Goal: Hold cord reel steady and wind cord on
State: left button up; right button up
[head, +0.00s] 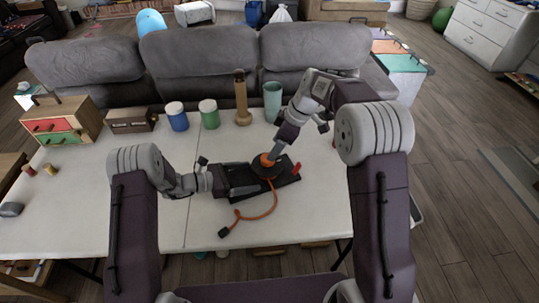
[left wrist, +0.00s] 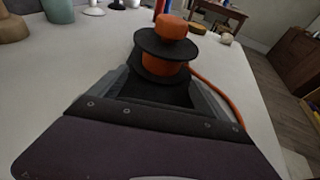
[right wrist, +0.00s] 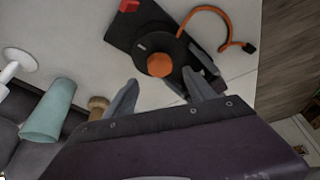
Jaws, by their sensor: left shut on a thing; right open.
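The cord reel has black discs and an orange core with an orange knob. Its black disc (head: 264,168) stands on a dark base plate (head: 288,176) on the table. The orange cord (head: 273,203) runs off the reel in a loose curve to a black plug (head: 224,232) near the front. My left gripper (head: 246,184) comes in from the left, low at the reel, and is shut on it; the reel (left wrist: 165,47) rises between its fingers in the left wrist view. My right gripper (right wrist: 161,88) is open just above the reel, its fingers apart short of the orange knob (right wrist: 160,65).
Behind the reel stand a teal cup (head: 272,100), a brown wooden bottle (head: 242,100), a green jar (head: 209,114) and a blue jar (head: 176,116). A small drawer box (head: 62,122) is at the left.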

aim_at(268, 166)
jog(key=x, duration=0.5)
jog(key=shift+a+f, duration=0.15)
jog(key=shift+f, duration=0.25)
jog(key=c, duration=1.4)
jog(key=shift+o, duration=0.2)
jog(key=shift+r+m, duration=0.1)
jog(key=shift+m, duration=0.2)
